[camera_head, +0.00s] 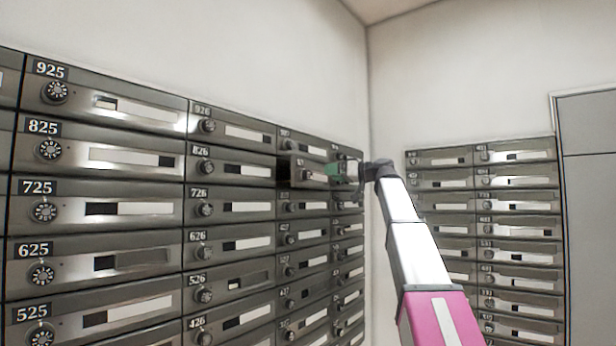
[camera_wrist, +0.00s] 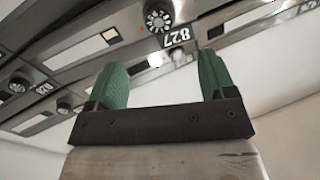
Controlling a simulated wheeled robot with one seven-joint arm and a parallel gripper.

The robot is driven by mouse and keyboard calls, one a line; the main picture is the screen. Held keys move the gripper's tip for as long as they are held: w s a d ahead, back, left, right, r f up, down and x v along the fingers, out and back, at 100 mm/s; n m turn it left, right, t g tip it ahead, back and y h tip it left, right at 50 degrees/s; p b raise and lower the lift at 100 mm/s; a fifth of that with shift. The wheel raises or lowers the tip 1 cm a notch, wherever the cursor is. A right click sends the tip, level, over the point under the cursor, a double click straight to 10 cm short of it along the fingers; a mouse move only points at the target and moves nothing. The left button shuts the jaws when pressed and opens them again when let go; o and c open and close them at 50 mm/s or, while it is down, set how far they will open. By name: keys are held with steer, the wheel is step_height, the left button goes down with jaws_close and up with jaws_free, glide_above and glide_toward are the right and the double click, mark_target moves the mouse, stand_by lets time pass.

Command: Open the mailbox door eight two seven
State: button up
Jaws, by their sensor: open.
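Contact with the door cannot be told.
Door 826 (camera_head: 229,167) is to the left and looks shut, as do the other doors in this bank. A second mailbox bank (camera_head: 487,245) stands on the right wall beside a grey door (camera_head: 590,200). The white wall above the boxes is bare.

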mark_target(309, 175)
steer(key=x, duration=1)
steer(key=shift+w+a+f, duration=0.1)
steer(key=shift+f, duration=0.05)
